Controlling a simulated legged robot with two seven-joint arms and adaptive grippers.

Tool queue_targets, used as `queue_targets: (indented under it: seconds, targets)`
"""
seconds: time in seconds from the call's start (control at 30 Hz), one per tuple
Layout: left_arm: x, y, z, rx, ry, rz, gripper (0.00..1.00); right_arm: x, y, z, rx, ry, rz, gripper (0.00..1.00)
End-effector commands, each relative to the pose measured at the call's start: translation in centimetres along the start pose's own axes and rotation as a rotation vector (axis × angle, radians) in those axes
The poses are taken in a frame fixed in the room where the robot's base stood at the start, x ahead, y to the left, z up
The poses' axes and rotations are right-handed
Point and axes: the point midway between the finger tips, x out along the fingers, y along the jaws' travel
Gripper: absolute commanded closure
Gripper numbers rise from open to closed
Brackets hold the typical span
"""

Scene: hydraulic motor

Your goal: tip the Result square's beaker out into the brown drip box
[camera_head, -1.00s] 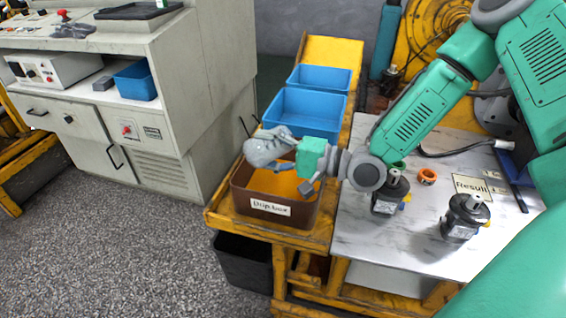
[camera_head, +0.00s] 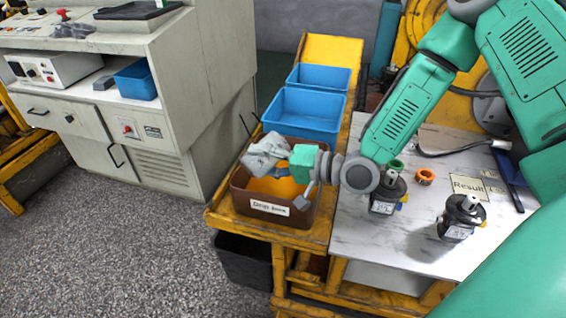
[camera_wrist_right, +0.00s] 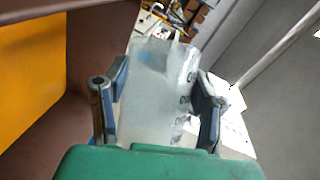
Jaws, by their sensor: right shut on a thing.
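The translucent grey beaker (camera_head: 266,148) is tilted above the back left part of the brown drip box (camera_head: 243,207). My right gripper (camera_head: 281,162) is shut on the beaker, coming from the right over the box. The right wrist view shows the beaker (camera_wrist_right: 158,90) between the two fingers (camera_wrist_right: 160,105), with dark marks along its side. I cannot tell whether anything is left in it. An orange area shows inside the box. The Result square (camera_head: 470,187) on the bench has no beaker on it. My left gripper is not in view.
Two blue bins (camera_head: 303,113) stand behind the drip box on the yellow stand. Two dark motor parts (camera_head: 462,217) and an orange ring (camera_head: 425,177) are on the marbled bench (camera_head: 400,245). A grey cabinet (camera_head: 215,90) stands to the left, with floor between.

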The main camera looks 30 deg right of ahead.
Motion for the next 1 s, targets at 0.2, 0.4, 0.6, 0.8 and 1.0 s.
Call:
queue_targets:
  seconds: [0.2,0.4,0.6,0.8,1.0]
  targets:
    - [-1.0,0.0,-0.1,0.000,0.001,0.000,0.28,0.1,0.5,0.2,-0.125,0.004,0.066,0.85]
    - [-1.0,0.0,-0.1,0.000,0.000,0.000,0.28,0.1,0.5,0.2,-0.127,0.004,0.067,0.85]
    - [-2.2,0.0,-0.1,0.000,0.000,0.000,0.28,0.2,1.2,0.5,-0.286,0.007,0.153,0.85]
    - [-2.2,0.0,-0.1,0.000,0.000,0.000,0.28,0.3,1.7,0.4,-0.346,0.014,0.183,0.85]
    - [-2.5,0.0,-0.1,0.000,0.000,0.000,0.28,0.3,1.8,0.4,-0.376,0.013,0.200,0.85]
